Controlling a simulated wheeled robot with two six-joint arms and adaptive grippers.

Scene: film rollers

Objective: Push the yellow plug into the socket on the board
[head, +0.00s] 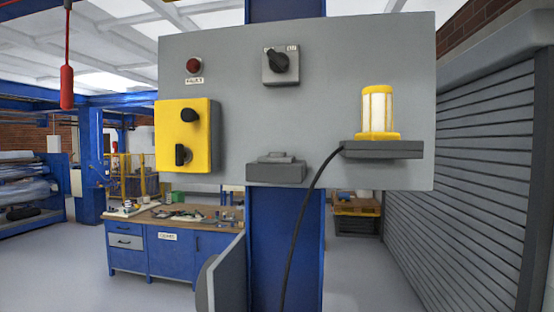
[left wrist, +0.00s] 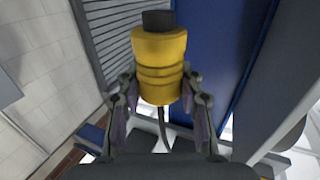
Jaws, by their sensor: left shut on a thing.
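In the left wrist view, my left gripper (left wrist: 160,112) is shut on the yellow plug (left wrist: 160,65), with one finger on each side. The plug's dark end points to the top of the picture, away from the palm, and its dark cord (left wrist: 162,125) runs back toward the palm. The grey board (head: 225,60) fills the middle of the head view. A low grey box (head: 276,172) at its lower edge may be the socket, but no opening shows. The plug and both grippers are outside the head view.
The board also carries a yellow box with black knobs (head: 187,135), a red button (head: 193,65), a rotary switch (head: 281,66) and a lamp (head: 378,112) on a shelf (head: 383,150). A black cable (head: 302,215) hangs from the shelf. A blue column (head: 300,250) stands behind.

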